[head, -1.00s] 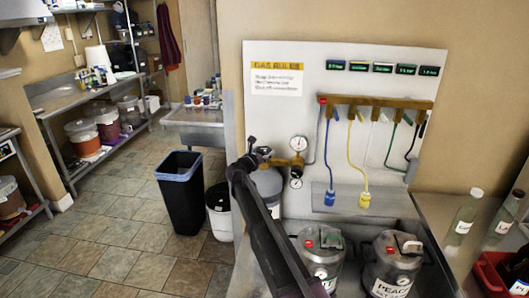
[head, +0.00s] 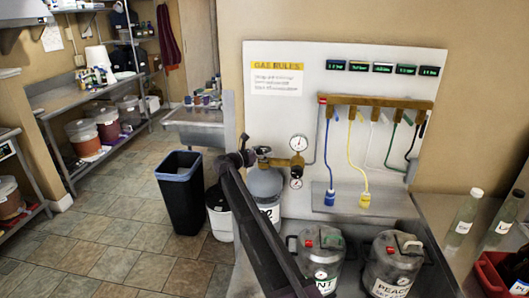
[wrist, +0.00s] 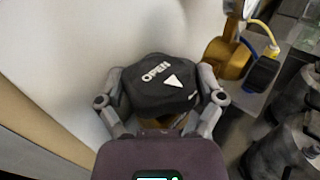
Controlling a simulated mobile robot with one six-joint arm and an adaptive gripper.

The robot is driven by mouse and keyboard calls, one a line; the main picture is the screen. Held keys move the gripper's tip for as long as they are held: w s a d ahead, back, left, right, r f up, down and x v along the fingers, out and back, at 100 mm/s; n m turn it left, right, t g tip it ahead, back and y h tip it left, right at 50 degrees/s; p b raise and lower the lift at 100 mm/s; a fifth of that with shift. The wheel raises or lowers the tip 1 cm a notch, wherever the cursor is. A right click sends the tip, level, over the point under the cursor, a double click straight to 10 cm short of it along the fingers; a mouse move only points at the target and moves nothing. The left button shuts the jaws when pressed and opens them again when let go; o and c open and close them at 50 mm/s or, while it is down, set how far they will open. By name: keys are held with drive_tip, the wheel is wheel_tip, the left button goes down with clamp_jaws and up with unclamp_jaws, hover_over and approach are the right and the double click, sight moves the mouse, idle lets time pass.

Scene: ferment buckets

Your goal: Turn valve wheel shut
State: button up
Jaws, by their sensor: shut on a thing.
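The valve wheel (wrist: 158,85) is a dark, many-sided knob marked OPEN with a white arrow. In the wrist view my gripper (wrist: 160,78) has one finger on each side of the wheel and is shut on it. In the head view the wheel (head: 263,150) sits on top of the grey gas cylinder (head: 265,185), with my gripper (head: 247,155) at its left. The brass regulator (head: 297,160) with its round gauges is just right of the wheel. The far side of the wheel and the exact finger contact are hard to see.
A white board (head: 320,75) with a hose manifold (head: 375,101) stands behind the cylinder. Two metal kegs (head: 392,262) stand at the lower right. A black bin (head: 182,200) and a white bucket (head: 219,220) are to the left. Tiled floor is free farther left.

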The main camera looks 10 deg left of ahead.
drive_tip(key=o, duration=0.9)
drive_tip(key=shift+c, duration=0.2)
drive_tip(key=v, duration=1.2)
